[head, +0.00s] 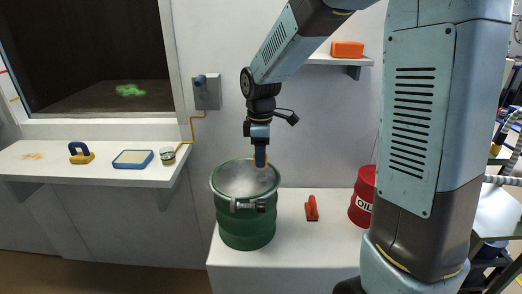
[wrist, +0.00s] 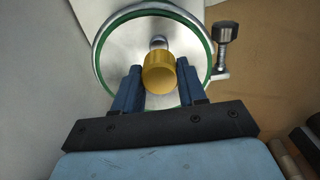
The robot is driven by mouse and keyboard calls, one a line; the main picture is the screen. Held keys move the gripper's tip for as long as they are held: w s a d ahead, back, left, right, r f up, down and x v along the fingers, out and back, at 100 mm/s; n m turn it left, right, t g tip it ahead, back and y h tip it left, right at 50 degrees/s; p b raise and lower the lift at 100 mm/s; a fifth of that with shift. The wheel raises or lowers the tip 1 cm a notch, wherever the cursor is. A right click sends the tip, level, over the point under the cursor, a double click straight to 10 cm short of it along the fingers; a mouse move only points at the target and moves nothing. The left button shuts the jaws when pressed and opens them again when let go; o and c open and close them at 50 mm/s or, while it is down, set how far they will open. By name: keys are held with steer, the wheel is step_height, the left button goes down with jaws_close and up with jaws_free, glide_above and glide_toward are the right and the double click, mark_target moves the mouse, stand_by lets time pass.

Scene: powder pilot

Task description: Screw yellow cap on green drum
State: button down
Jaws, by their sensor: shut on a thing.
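The green drum (head: 246,220) stands upright on the white bench, with a grey lid and a metal clamp ring around its top. My gripper (head: 261,158) is over the right part of the lid, pointing down. In the wrist view my gripper (wrist: 159,82) is shut on the yellow cap (wrist: 159,73), a ribbed cylinder between two blue fingers. The cap is close to the neck and partly covers it; I cannot tell whether they touch.
A clamp bolt (wrist: 224,45) sticks out at the drum's rim. A red-handled tool (head: 312,208) and a red oil drum (head: 363,197) stand to the right.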

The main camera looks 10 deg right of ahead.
mark_target(262, 175)
steer(key=shift+d, duration=0.25)
steer(key=shift+f, duration=0.2)
steer(key=shift+f, duration=1.4)
steer(key=shift+r, duration=0.1)
steer(key=shift+f, duration=1.05)
stand_by(0.8)
